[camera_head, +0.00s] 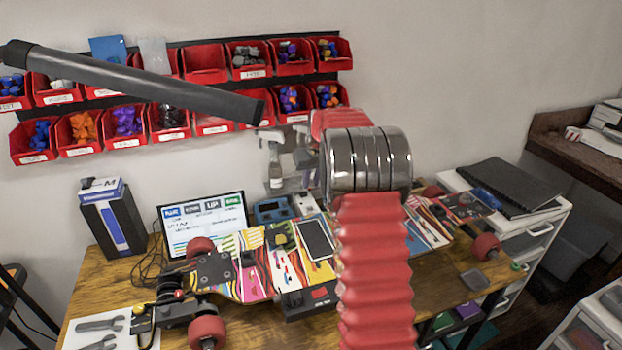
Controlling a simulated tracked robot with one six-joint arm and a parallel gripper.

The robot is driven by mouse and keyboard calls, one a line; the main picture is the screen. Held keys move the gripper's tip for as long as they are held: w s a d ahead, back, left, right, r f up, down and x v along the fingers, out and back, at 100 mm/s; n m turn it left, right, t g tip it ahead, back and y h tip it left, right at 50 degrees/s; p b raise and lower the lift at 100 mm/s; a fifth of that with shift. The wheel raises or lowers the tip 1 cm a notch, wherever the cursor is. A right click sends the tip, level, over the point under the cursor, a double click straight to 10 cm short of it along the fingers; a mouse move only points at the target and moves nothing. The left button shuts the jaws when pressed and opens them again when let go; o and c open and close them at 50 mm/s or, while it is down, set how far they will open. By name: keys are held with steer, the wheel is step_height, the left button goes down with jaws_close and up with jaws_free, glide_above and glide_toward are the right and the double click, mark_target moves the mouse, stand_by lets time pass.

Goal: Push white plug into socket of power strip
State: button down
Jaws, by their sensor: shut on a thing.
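I cannot make out the white plug or the power strip; they may be hidden behind my arm. My arm, with its red ribbed sleeve and shiny metal rings, fills the middle right of the view in front of the workbench. My gripper is hidden behind the arm, so its fingers and anything between them do not show. A colourful skateboard (262,262) with red wheels lies across the wooden workbench (120,290), partly covered by the arm.
Red parts bins (205,62) hang on the wall. A laptop (204,222), a dark box (112,222) and a spray bottle (275,172) stand at the back. Wrenches (100,325) lie front left. A white drawer cabinet (535,228) with a black folder (505,185) is at right.

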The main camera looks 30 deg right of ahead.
steer(key=shift+f, duration=3)
steer(key=shift+f, duration=1.75)
stand_by(2.1)
steer(key=c, duration=1.5)
jaws_free()
steer(key=shift+c, duration=0.2)
steer(key=shift+o, duration=0.5)
steer(key=shift+o, duration=0.9)
